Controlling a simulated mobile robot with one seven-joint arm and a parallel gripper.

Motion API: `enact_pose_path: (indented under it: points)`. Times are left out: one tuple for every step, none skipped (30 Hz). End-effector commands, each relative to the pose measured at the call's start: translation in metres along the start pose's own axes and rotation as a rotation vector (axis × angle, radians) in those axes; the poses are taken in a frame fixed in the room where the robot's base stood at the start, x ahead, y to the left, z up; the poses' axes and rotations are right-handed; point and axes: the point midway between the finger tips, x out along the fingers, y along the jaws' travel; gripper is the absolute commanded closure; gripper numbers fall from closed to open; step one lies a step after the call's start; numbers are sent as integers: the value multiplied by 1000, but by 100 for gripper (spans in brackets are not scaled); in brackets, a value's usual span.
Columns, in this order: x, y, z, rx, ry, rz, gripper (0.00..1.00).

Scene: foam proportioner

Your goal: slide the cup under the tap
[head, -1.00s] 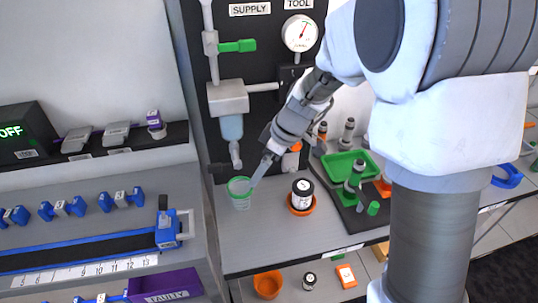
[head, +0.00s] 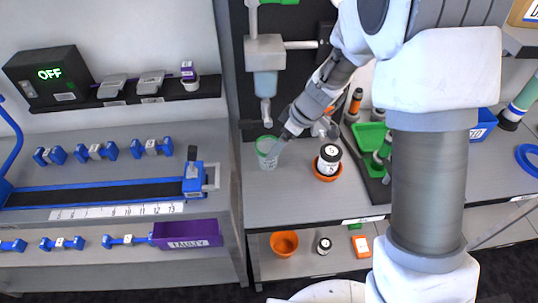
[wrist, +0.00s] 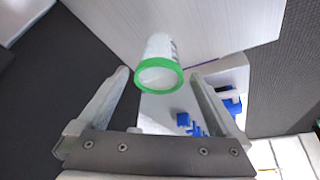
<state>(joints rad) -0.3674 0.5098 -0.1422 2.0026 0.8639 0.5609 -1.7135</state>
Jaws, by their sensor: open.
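The cup (head: 267,158), clear with a green rim, stands upright on the grey counter (head: 290,205). The tap (head: 266,112), a grey nozzle below a pale blue cylinder (head: 265,84), hangs above it in the head view; I cannot tell whether the cup is exactly beneath it. My gripper (head: 280,145) is open, low at the cup's right side. In the wrist view the cup (wrist: 160,65) appears between the two fingertips of my gripper (wrist: 161,73), with a visible gap on each side. Contact is not clear.
A black-lidded jar (head: 329,156) in an orange dish stands just right of the gripper. A green tray (head: 371,137) with bottles is farther right. The black panel (head: 246,100) rises behind the cup. The counter in front of the cup is clear.

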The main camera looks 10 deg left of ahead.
Motion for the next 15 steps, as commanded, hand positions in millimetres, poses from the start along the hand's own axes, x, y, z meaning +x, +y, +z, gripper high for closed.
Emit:
enact_pose_path:
  points:
    - [12,-1,1,1,-4,-3,0]
    - [18,-1,1,1,-3,-4,0]
    - [26,-1,1,1,-2,-3,0]
    - [32,-1,1,0,-2,-3,0]
    - [38,-1,1,0,-2,-3,0]
    - [46,-1,0,0,-2,-3,0]
    - [51,-1,0,0,-2,-3,0]
    - [56,-1,1,1,-2,-3,0]
    - [63,-1,0,0,-2,-2,0]
    - [67,-1,1,1,-2,-2,0]
    - [71,0,1,1,-2,-2,0]
    - [76,0,0,1,-1,-1,0]
    - [80,0,0,0,-1,-1,0]
    - [82,0,0,1,-1,-1,0]
    - [86,0,0,1,-1,0,0]
